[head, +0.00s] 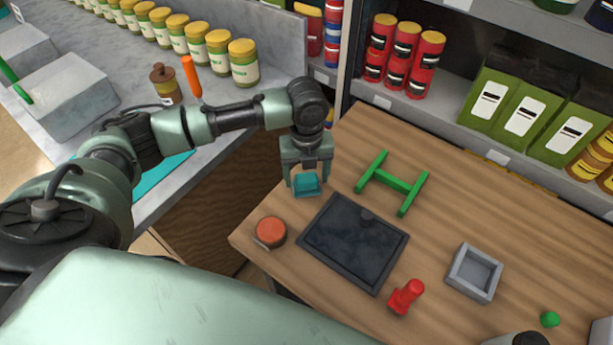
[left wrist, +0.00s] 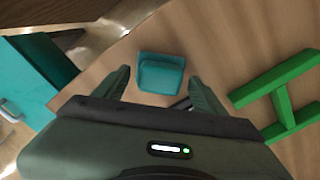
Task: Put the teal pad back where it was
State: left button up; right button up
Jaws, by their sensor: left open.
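The teal pad (head: 307,185) is a small squarish piece with a raised middle, near the left back edge of the wooden table. It also shows in the left wrist view (left wrist: 161,73), between and ahead of my fingers. My left gripper (head: 308,179) points down over the pad with its fingers apart, one on each side. In the left wrist view (left wrist: 160,82) a gap shows between each finger and the pad. Whether the pad rests fully on the table is hard to tell. My right gripper is not in view.
On the wooden table (head: 450,219) are a dark tray (head: 353,242), a green H-shaped frame (head: 391,184), an orange-red disc (head: 270,232), a red stamp-like piece (head: 405,297), a grey open box (head: 474,273) and a green knob (head: 549,319). Shelves stand behind.

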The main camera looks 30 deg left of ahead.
aim_at(306, 177)
pick_arm(q)
notch_tip(306, 177, up, 11)
jog(key=b, duration=0.2)
jog(key=shift+r, duration=0.2)
dwell(1.5)
